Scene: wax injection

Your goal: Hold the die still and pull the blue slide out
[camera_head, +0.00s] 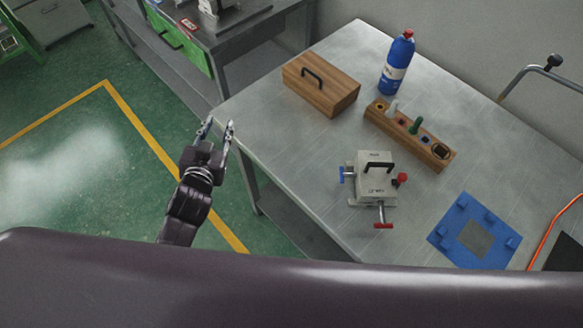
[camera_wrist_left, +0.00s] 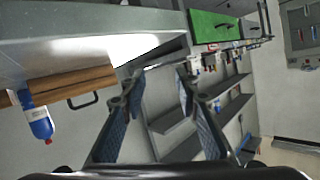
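The die (camera_head: 374,181) is a pale metal block with a black handle on top, standing upright on the table toward the front. The blue slide (camera_head: 343,174) sticks out of the die's left side. A red knob (camera_head: 401,179) is on its right side and a red-ended handle (camera_head: 383,221) points to the front. My left gripper (camera_head: 217,130) is open and empty, beside the table's left edge and well apart from the die. Its two fingers also show spread in the left wrist view (camera_wrist_left: 158,92). My right gripper is not in view.
On the metal table (camera_head: 268,140) stand a wooden box (camera_head: 318,88), a blue bottle (camera_head: 396,65), a wooden rack (camera_head: 425,148) with several pegs, and a blue mat (camera_head: 450,240). Another workbench (camera_head: 240,32) is behind. The table's left corner is clear.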

